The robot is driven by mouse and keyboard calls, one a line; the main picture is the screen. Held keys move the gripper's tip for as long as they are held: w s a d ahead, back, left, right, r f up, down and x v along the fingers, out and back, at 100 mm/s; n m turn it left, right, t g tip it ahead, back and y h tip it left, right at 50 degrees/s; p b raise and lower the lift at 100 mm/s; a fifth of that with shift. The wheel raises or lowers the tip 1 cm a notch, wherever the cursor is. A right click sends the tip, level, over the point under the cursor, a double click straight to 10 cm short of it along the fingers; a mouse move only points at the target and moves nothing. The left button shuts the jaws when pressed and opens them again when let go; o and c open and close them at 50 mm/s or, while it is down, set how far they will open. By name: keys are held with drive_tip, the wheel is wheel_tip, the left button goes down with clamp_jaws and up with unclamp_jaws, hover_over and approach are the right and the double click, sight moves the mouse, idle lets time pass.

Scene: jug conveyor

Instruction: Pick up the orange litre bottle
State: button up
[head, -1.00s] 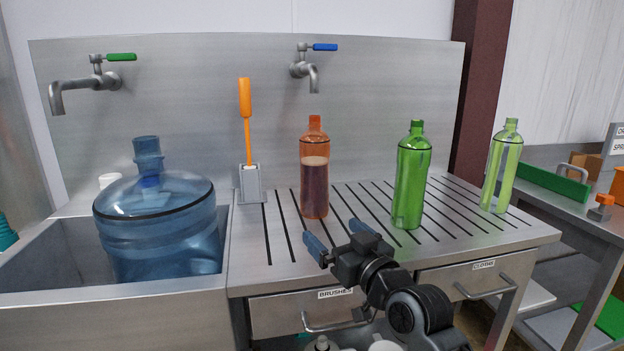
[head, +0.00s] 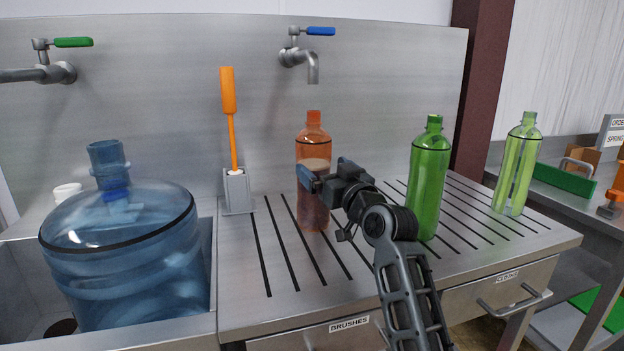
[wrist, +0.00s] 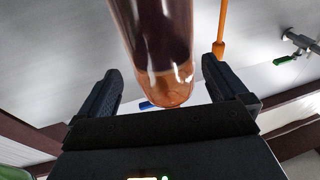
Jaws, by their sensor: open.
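The orange litre bottle (head: 312,148) stands upright on the slotted steel drainboard and is part filled with dark liquid. My gripper (head: 324,174) is open in front of it at about mid height and hides part of its right side in the head view. In the wrist view the bottle (wrist: 160,45) shows between the two spread fingers of my gripper (wrist: 165,85), upside down in the picture. I cannot tell whether a finger touches it.
A green bottle (head: 428,180) stands right of my arm, with a paler green bottle (head: 515,165) farther right. An orange brush (head: 230,110) stands in a grey holder (head: 237,192) to the left. A big blue jug (head: 125,250) sits in the sink. A tap (head: 302,58) hangs behind.

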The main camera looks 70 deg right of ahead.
drive_tip(key=p+x, duration=0.1)
drive_tip(key=x, duration=0.4)
drive_tip(key=shift+w+a, duration=0.1)
drive_tip(key=c, duration=1.4)
drive_tip(key=shift+r, duration=0.1)
drive_tip(key=shift+c, duration=1.1)
drive_tip(key=shift+r, duration=0.1)
